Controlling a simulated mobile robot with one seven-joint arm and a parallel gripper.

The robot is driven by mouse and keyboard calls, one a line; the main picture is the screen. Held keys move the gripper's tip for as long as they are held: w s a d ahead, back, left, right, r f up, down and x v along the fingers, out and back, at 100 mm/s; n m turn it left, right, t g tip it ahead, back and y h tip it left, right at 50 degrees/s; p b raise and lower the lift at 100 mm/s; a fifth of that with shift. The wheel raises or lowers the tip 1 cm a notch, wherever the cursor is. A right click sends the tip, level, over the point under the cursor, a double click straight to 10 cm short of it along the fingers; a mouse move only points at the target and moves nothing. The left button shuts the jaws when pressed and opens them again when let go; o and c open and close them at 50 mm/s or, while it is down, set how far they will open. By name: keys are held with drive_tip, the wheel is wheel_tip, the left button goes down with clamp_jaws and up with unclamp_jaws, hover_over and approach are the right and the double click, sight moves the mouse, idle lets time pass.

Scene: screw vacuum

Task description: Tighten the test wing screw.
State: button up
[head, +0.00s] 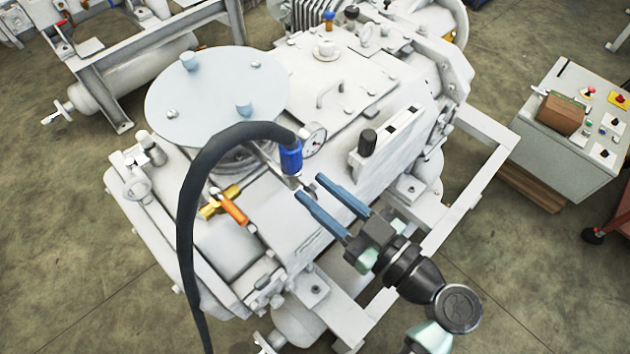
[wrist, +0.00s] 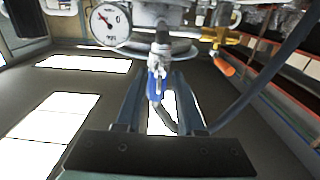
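My gripper (head: 311,186) is open, its two long blue fingers reaching toward a grey metal fitting (head: 297,182) beside the blue hose connector (head: 291,156). In the wrist view, my gripper (wrist: 160,78) has a finger on each side of the blue connector (wrist: 154,88) and the metal fitting (wrist: 161,52), which appear between or just beyond the fingertips. No grip on them is visible. I cannot clearly make out the wing screw's shape; it may be part of this small metal fitting.
A black hose (head: 188,200) arches left from the connector. A pressure gauge (head: 314,141) sits close behind; it also shows in the wrist view (wrist: 110,25). An orange-handled valve (head: 233,208) is to the left. A raised white block (head: 385,147) stands to the right.

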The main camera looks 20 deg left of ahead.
drive_tip(key=shift+w+a, duration=0.25)
drive_tip(key=shift+a, duration=0.4)
clamp_jaws()
